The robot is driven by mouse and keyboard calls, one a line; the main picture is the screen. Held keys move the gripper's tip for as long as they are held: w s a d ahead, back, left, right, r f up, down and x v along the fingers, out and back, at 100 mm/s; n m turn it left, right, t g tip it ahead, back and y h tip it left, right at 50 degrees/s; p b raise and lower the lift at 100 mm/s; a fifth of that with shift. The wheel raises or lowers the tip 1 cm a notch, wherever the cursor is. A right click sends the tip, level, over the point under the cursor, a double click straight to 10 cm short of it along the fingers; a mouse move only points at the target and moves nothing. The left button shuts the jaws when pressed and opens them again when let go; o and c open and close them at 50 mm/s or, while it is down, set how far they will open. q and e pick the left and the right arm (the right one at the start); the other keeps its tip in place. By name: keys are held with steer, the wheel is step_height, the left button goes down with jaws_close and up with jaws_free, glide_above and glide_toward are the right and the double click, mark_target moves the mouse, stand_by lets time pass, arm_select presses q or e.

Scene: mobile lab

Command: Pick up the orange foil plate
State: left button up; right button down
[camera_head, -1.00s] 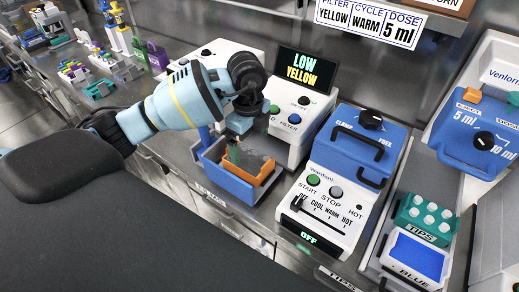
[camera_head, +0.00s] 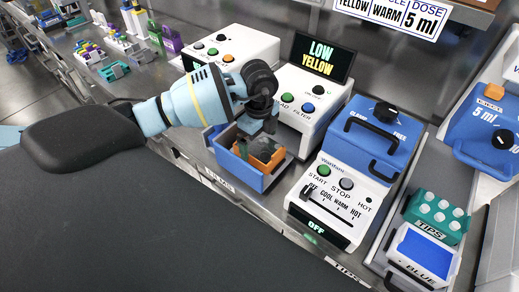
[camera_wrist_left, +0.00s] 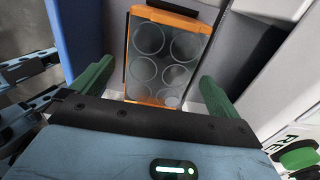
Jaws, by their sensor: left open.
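The orange foil plate (camera_head: 266,153) lies in a blue open bin (camera_head: 228,161) on the bench in the head view. In the left wrist view the plate (camera_wrist_left: 168,17) has an orange frame and grey top with several round wells. My left gripper (camera_head: 252,143) is above the bin, pointing down. In the left wrist view its open green fingers (camera_wrist_left: 155,75) stand on the left and right sides of the plate, with gaps between. I cannot tell how far the fingertips are above the plate. My right gripper is not in view.
The white device with the LOW YELLOW screen (camera_head: 322,54) stands close behind the bin. The blue and white heater (camera_head: 345,195) stands to its right. A teal tip rack (camera_head: 436,217) and a blue tray (camera_head: 421,255) are further right.

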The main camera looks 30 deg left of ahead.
mark_target(259, 146)
arm_select(q)
steer(key=shift+f, duration=0.75)
steer(key=shift+c, duration=0.3)
steer(key=c, duration=1)
steer(key=shift+r, duration=0.1)
steer(key=shift+c, duration=0.2)
step_height(259, 146, up, 10)
